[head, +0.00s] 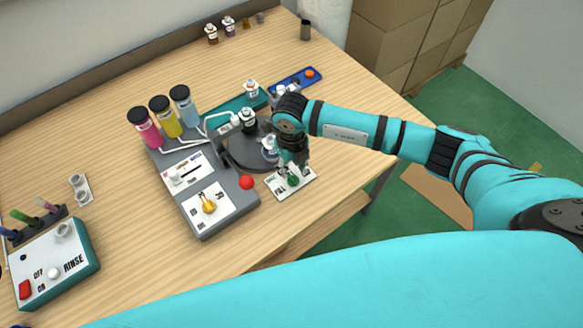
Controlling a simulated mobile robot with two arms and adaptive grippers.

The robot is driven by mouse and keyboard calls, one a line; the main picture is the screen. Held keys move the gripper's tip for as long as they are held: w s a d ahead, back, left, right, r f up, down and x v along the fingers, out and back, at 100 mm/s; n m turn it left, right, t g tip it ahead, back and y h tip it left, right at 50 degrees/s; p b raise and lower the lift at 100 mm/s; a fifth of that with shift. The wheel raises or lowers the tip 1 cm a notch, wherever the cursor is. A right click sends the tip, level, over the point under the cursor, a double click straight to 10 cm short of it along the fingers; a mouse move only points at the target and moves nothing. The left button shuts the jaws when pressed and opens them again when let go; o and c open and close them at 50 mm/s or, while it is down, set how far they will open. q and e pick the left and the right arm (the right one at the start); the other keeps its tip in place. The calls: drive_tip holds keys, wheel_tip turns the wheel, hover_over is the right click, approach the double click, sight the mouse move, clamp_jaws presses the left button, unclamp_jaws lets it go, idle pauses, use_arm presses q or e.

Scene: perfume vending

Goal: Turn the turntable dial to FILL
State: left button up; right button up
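A green dial (293,180) sits on a small white labelled plate (279,190) at the table's front edge, right of the grey machine. Its lettering is too small to read. My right gripper (291,171) points down right above this dial, with its fingertips at or close to it. I cannot tell whether the fingers touch or grip it. The dark round turntable (239,156) is just left of my gripper and partly hidden by it. Small bottles stand on it, among them a dark one (248,122) and a pale one (270,150). My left gripper is out of view.
The grey machine (217,222) carries pink (147,131), yellow (168,118) and blue (185,106) cylinders, a yellow dial (209,206) and a red button (246,183). A rinse box (58,263) stands left. A blue tray (289,81) lies behind. The table's left middle is mostly clear.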

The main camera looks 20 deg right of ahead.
sight(292, 174)
drive_tip(key=shift+f, duration=1.65)
clamp_jaws()
